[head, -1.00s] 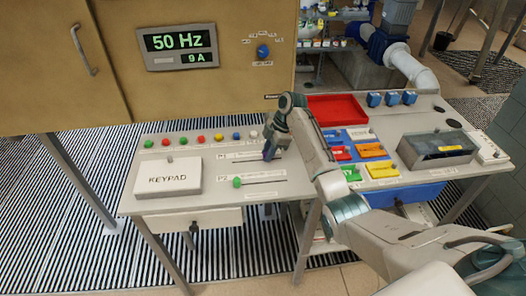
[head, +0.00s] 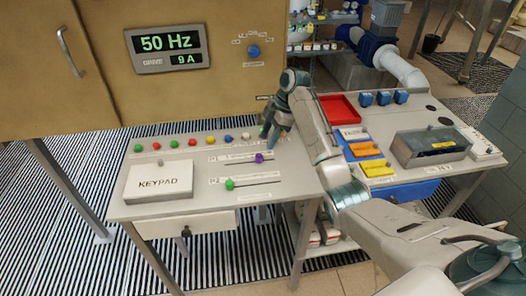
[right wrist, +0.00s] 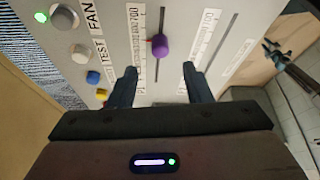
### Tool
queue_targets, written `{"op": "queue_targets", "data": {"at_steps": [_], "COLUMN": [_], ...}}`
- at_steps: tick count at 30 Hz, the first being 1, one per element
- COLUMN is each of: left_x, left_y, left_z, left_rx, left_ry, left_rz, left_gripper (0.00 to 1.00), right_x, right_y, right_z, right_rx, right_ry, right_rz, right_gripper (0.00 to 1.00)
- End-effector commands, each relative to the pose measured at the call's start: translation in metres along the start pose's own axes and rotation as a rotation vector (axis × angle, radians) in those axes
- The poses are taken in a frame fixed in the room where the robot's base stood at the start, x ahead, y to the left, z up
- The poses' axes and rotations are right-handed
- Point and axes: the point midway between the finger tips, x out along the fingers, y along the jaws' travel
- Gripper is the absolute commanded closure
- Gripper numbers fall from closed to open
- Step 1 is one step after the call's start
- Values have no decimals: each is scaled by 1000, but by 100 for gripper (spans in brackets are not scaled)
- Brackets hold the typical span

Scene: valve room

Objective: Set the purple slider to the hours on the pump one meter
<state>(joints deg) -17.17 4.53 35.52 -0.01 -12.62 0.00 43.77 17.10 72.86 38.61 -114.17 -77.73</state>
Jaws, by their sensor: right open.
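The purple slider (head: 259,157) is a round knob on the upper slot of the sloped console, toward the slot's right part in the head view. In the right wrist view the purple knob (right wrist: 159,41) sits on its dark slot beside a printed number scale (right wrist: 136,50). My right gripper (head: 269,138) is open just above and right of the knob. In the right wrist view its two fingers (right wrist: 160,82) stand apart, with the knob beyond them and not held. The pump one meter cannot be made out. My left gripper is not in view.
A green slider (head: 229,184) sits on the lower slot. A keypad box (head: 160,180) is at the console's left, with a row of coloured buttons (head: 191,142) behind. A display reading 50 Hz and 9 A (head: 166,48) hangs above. A red tray (head: 340,108) stands right.

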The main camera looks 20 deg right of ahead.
Motion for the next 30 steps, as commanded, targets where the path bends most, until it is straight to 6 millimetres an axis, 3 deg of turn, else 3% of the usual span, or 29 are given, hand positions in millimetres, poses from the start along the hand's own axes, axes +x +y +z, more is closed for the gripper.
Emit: {"op": "queue_targets", "data": {"at_steps": [1,3,7,30], "left_x": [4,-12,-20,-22], "left_y": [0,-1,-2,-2], "left_z": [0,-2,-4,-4], "left_rx": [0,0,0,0], "left_ry": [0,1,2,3], "left_rz": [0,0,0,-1], "left_gripper": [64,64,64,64], "right_x": [-10,-25,-34,-36], "right_y": [1,0,0,0], "right_z": [1,-2,-1,0], "right_rx": [-1,2,1,0], "right_ry": [-1,-1,-1,0], "right_rz": [5,0,0,0], "right_gripper": [55,55,55,55]}}
